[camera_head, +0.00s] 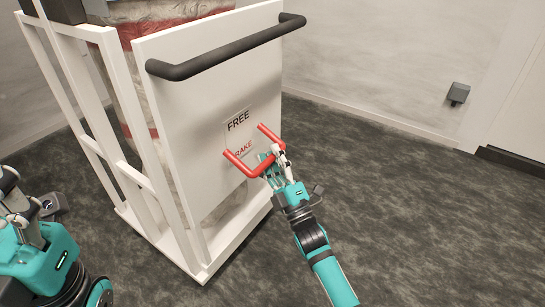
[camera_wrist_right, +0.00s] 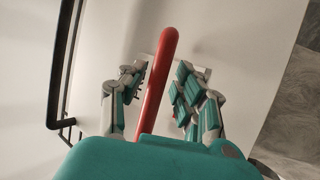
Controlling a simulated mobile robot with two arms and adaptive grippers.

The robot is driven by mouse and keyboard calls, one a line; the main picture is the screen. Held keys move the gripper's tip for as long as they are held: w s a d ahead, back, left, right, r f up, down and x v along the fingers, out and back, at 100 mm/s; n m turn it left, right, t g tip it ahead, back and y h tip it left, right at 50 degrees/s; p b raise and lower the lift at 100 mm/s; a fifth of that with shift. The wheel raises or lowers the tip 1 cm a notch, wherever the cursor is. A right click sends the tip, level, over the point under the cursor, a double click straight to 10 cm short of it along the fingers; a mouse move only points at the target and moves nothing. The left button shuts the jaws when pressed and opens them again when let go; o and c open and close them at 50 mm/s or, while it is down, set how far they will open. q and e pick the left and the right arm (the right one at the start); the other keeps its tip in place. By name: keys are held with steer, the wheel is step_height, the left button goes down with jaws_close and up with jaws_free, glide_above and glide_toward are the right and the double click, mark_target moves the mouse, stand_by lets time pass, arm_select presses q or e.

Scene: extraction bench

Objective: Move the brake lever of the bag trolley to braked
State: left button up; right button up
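The bag trolley's white panel (camera_head: 190,110) carries a red U-shaped brake lever (camera_head: 240,165) low on its face. The lever juts out from the panel and covers part of the BRAKE label (camera_head: 244,151); the FREE label (camera_head: 238,120) is clear above it. My right gripper (camera_head: 273,160) is at the lever's crossbar, near its right end. In the right wrist view the red bar (camera_wrist_right: 157,85) lies between the open fingers (camera_wrist_right: 162,75), with a small gap on each side. My left gripper (camera_head: 22,207) is at the far left, away from the lever; its opening is unclear.
A black push handle (camera_head: 230,50) runs across the panel's top. White frame posts (camera_head: 125,90) and a large bag (camera_head: 150,25) are behind the panel. Dark carpet (camera_head: 430,220) is clear to the right. A small dark wall box (camera_head: 458,93) is on the back wall.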

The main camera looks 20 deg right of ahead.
steer(key=shift+o, duration=0.4)
steer(key=shift+a+r, duration=0.1)
steer(key=shift+s, duration=0.1)
steer(key=shift+s+f, duration=0.25)
steer(key=v, duration=1.1)
